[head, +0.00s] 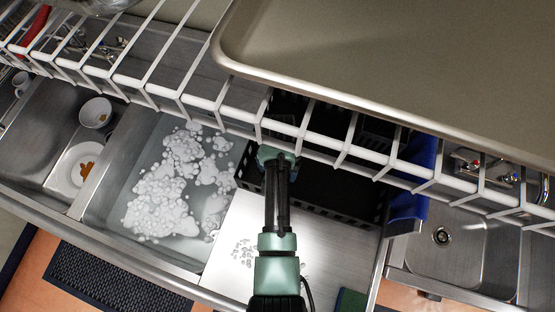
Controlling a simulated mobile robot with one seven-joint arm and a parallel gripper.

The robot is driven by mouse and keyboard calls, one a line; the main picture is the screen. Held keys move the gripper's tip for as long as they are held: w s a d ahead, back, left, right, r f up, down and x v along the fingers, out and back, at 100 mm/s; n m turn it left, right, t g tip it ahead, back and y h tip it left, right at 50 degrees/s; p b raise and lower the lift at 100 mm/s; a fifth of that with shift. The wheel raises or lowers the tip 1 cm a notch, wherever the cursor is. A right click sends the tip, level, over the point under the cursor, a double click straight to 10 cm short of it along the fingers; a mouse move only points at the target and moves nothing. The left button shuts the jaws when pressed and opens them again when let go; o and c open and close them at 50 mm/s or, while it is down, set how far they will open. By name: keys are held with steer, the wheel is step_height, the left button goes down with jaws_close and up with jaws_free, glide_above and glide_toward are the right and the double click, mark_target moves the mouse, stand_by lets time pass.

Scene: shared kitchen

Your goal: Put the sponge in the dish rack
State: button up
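A black slotted rack (335,208), which looks like the dish rack, stands on the metal drainboard below the white wire shelf. A flat green and dark-blue piece (350,300) at the bottom edge may be the sponge; it is cut off by the frame. My arm reaches up from the bottom, and its far end, where my gripper (277,155) seems to be, is over the rack's left end, close under the shelf wires. I cannot make out fingers, whether they are open, or anything held.
White wire shelf bars (205,103) cross the view, with a large beige tray (400,60) on top. A foamy sink (170,190) lies left, with a plate (75,168) and cup (95,112) beyond. A blue cloth (408,190) hangs right, beside an empty sink (465,245).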

steer(key=shift+o, duration=0.4)
steer(key=shift+r, duration=0.1)
step_height(320, 180, up, 12)
stand_by(0.3)
stand_by(0.5)
